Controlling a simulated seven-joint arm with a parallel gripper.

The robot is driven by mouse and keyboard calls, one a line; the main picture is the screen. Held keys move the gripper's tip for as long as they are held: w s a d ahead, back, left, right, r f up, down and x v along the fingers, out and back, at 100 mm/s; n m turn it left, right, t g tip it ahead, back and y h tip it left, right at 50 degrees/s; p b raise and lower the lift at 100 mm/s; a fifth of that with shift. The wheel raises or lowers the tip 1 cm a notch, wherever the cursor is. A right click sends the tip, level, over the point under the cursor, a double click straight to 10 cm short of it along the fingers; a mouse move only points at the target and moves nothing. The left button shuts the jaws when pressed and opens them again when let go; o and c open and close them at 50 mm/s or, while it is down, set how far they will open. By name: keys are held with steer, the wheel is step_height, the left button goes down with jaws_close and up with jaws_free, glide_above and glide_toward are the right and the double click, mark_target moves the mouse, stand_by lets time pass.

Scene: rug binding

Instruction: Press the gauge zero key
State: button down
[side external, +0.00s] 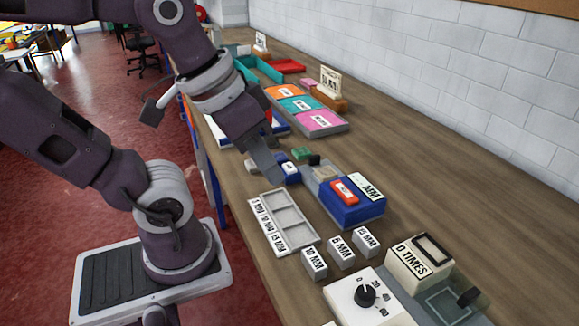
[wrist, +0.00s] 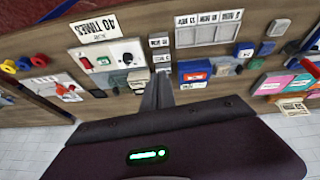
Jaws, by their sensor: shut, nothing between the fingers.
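The gauge (side external: 352,214) is a blue block with a pale "MM" display (side external: 366,186) and a red panel (side external: 344,192) with small unreadable white marks. I cannot tell whether this panel is the zero key. A grey plate adjoins the gauge on its left. In the wrist view the gauge (wrist: 194,76) lies right of my fingers, its red part facing up. My gripper (side external: 274,177) is shut and empty, pointing down left of the gauge and apart from it. Its fingers also show in the wrist view (wrist: 157,92).
Small coloured blocks (side external: 301,153) lie close to my fingers. A three-slot tray (side external: 292,229) and labelled grey blocks (side external: 341,254) are in front. A dial box (side external: 350,299) and a "0 TIMES" box (side external: 413,276) stand nearer. The bench right of the gauge is clear.

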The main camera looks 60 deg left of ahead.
steer(key=w+a+n+g+h, duration=0.2)
steer(key=w+n+h, duration=0.1)
steer(key=w+n, duration=0.25)
steer(key=n+t, duration=0.5)
steer(key=n, duration=1.1)
glide_above(286, 166)
step_height(286, 166, down, 10)
steer(key=f, duration=0.1)
steer(key=shift+s+r, duration=0.1)
steer(key=shift+r, duration=0.15)
steer(key=shift+f, duration=4.4)
steer(key=shift+f, duration=0.4)
